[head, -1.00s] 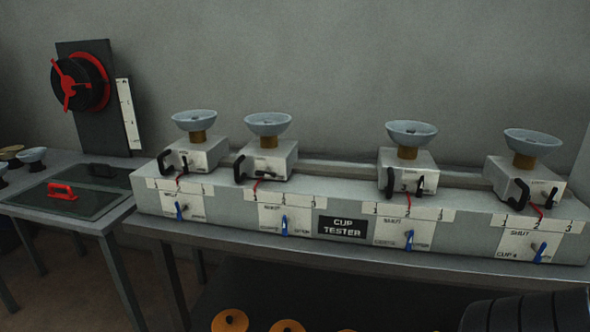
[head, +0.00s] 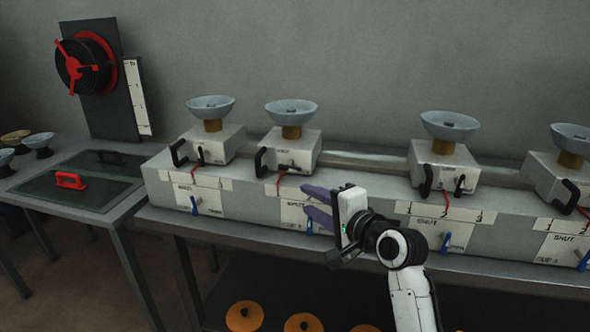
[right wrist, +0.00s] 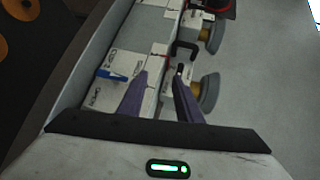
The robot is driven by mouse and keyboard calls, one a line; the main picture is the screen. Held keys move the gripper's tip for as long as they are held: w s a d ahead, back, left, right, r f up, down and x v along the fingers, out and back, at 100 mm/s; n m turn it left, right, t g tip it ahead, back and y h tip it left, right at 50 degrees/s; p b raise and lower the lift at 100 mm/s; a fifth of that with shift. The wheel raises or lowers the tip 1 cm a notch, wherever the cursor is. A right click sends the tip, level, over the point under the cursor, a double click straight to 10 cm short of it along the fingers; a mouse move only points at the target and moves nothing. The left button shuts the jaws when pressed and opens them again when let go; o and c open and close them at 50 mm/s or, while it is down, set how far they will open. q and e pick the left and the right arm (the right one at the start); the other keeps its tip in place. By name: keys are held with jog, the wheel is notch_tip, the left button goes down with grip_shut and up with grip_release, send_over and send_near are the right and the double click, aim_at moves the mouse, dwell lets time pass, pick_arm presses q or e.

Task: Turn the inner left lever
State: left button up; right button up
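The inner left lever is a small blue lever (head: 309,228) on the white label panel of the second station from the left. My right gripper (head: 304,199) points left in front of that station, with its purple fingertips just above the lever in the head view and partly covering the panel. In the right wrist view, a blue lever (right wrist: 110,75), which looks like the same one, lies left of the two fingers (right wrist: 160,78). The fingers are apart with nothing between them, and do not visibly touch the lever. My left gripper is not in view.
The stations carry grey cups (head: 291,112) and black handles (head: 261,161) above the panels. The outer left blue lever (head: 194,206) and the inner right one (head: 446,241) stand on either side. Orange discs (head: 244,316) lie below the bench. The bench front is clear.

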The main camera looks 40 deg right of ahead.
aim_at(292, 169)
jog(key=w, duration=0.3)
jog(key=w+d+r+m, duration=0.1)
jog(key=w, duration=0.2)
jog(key=w+d+r+m, duration=0.1)
jog(key=w, duration=0.3)
jog(key=shift+d+r+t, duration=0.1)
jog(key=shift+r+t, duration=0.15)
jog(key=shift+t, duration=0.15)
grip_shut()
